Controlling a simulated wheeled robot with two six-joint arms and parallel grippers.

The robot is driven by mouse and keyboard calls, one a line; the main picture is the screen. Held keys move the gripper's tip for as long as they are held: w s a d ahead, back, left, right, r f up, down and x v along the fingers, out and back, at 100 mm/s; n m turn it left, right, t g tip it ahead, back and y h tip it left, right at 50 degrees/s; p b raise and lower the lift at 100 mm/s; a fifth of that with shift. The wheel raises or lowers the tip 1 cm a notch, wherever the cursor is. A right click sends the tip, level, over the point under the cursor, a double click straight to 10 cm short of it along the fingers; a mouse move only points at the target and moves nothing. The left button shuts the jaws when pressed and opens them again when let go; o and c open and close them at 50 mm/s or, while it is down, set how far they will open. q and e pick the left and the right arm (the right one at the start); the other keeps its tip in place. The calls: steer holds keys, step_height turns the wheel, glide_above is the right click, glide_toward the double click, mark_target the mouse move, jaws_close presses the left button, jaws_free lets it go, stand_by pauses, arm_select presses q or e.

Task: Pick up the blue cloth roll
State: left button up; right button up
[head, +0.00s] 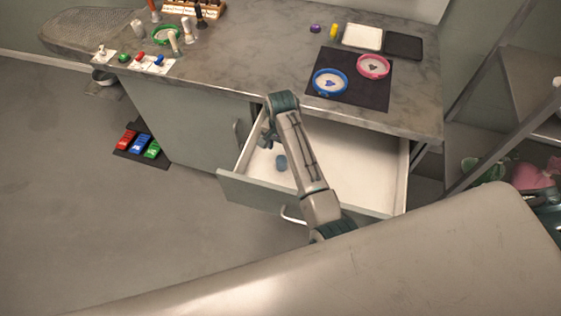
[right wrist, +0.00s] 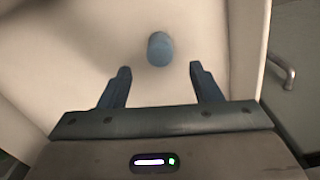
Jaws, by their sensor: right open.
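The blue cloth roll (head: 281,162) lies in the open white drawer (head: 370,172), towards its left end. In the right wrist view the roll (right wrist: 160,49) shows as a short blue cylinder on the pale drawer floor. My right gripper (head: 268,140) reaches into the drawer from above, close to the roll. In the right wrist view my right gripper (right wrist: 160,70) is open, and the roll is beyond the fingertips, roughly centred between them and not touched. My left gripper is not in view.
The drawer front with its handle (head: 293,215) and the side walls bound the space. The counter (head: 240,75) above holds a dark mat (head: 350,98) with blue and pink bowls. The drawer's right part is empty.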

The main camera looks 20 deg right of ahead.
mark_target(281, 159)
steer(key=f, duration=0.3)
steer(key=shift+w+f, duration=0.2)
steer(key=shift+f, duration=0.05)
steer(key=f, duration=0.1)
steer(key=f+p, duration=0.1)
steer(key=f, duration=0.2)
steer(key=shift+s, duration=0.3)
steer(key=shift+w+f, duration=0.1)
steer(key=shift+f, duration=0.5)
steer(key=c, duration=1)
steer(key=shift+c, duration=0.2)
